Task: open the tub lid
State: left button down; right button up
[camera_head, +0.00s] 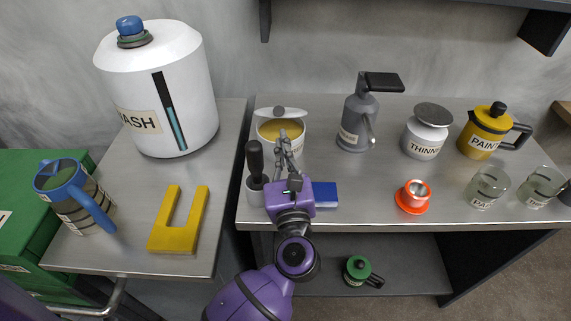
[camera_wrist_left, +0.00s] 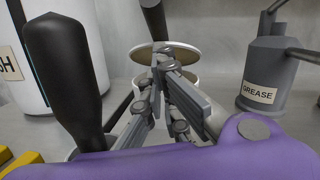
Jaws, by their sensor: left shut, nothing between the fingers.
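The tub (camera_head: 294,148) is a white round container near the back left of the grey bench. A tan-yellow round surface shows within its rim. A pale edge with a grey round piece (camera_head: 279,112) shows at its back; I cannot tell how far the lid stands open. In the left wrist view a tan disc (camera_wrist_left: 145,52) shows above the tub's pale rim, partly hidden by my fingers. My left gripper (camera_head: 283,138) is shut and empty, its fingertips in front of or over the tub; contact is unclear. It also shows in the left wrist view (camera_wrist_left: 163,65). My right gripper is not in view.
A dark-handled tool in a cup (camera_head: 255,160) stands close left of my gripper. A blue block (camera_head: 325,194) lies to its right. The grease can (camera_head: 354,125), thinner jar (camera_head: 424,140) and orange cup (camera_head: 412,198) stand farther right. A shelf (camera_head: 480,4) overhangs the back.

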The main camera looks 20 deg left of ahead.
pick_arm(q)
jog(key=shift+w+a+r+p, duration=0.15)
jog(key=shift+w+a+r, duration=0.1)
jog(key=shift+r, duration=0.2)
jog(key=shift+w+a+r+p, duration=0.15)
jog(key=shift+w+r, duration=0.1)
jog(key=shift+r, duration=0.2)
